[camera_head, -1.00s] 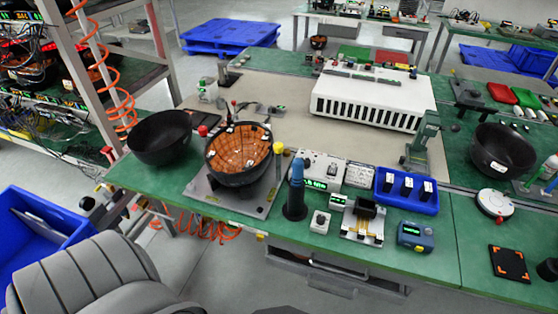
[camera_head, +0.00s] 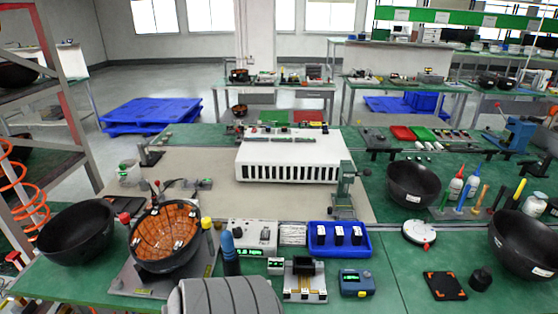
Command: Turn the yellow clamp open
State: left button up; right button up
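The yellow clamp (camera_head: 206,223) shows as a small yellow knob at the right rim of a dark bowl with a copper-coloured tiled inside (camera_head: 165,237). Its lower part is partly hidden behind the bowl and by a blue-handled tool beside it, so its setting cannot be told. The bowl sits tilted on a grey fixture plate (camera_head: 135,280) on the green bench. A red knob (camera_head: 125,217) stands at the bowl's left rim. Neither of my grippers is in view.
A grey ribbed chair back (camera_head: 225,297) stands in front of the bench near the fixture. An empty black bowl (camera_head: 76,230) is left of it. The blue tool (camera_head: 229,250), a meter box (camera_head: 253,236) and a blue tray (camera_head: 339,251) stand to the right. A white slotted unit (camera_head: 288,158) is behind.

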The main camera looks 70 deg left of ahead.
aim_at(206, 222)
jog(key=z, duration=0.25)
jog(key=k, duration=1.05)
jog(key=u, duration=1.1)
